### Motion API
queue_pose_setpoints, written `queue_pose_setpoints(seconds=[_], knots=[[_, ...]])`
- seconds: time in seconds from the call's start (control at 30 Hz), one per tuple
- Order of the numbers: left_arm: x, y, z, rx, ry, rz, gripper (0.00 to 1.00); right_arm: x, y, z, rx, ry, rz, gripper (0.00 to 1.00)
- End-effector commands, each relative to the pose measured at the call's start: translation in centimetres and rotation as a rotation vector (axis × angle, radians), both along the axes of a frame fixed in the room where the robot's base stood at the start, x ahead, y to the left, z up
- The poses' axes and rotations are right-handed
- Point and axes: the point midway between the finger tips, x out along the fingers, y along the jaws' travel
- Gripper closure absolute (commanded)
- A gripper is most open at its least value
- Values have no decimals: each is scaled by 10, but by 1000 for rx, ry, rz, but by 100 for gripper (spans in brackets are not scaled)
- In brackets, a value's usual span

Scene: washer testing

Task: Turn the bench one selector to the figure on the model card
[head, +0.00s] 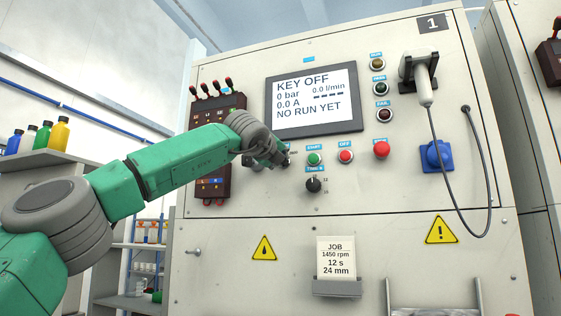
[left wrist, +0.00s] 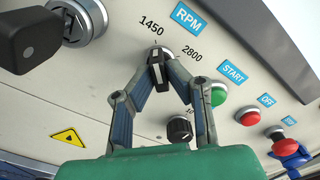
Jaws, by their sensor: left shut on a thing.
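The bench one panel (head: 230,250) carries an RPM selector (left wrist: 157,62), a small dark knob with a pale stripe, between the marks 1450 and 2800. My left gripper (left wrist: 160,72) is shut on this selector, one finger on each side. The stripe seems to lie toward 1450. In the head view my left gripper (head: 283,160) reaches the panel below the screen and mostly hides the selector. The model card (head: 336,257) reads JOB, 1450 rpm, 12 s, 24 mm. My right gripper is not in view.
The screen (head: 312,98) reads KEY OFF and NO RUN YET. A TIME selector (head: 313,185) sits just below the green START button (head: 315,158). Red buttons (head: 346,156) are to the right. A black key handle (left wrist: 30,38) and its lock (left wrist: 82,20) are close left.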

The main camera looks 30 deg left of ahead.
Motion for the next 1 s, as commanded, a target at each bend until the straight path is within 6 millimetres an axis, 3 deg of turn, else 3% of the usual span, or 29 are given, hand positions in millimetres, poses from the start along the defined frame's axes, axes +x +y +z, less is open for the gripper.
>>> queue_pose_setpoints(seconds=[0.17,0.2,0.23,0.67,0.87,1.0], knots=[[3,0,-7,-3,12,1,100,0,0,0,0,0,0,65],[3,0,-7,-3,12,1,77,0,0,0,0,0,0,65],[3,0,-6,-3,12,1,68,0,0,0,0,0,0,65],[-7,-2,1,0,0,-1,68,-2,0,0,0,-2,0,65],[-32,-7,0,1,2,-1,68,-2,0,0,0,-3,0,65],[-59,-13,-1,2,1,-2,68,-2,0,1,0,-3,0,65]])
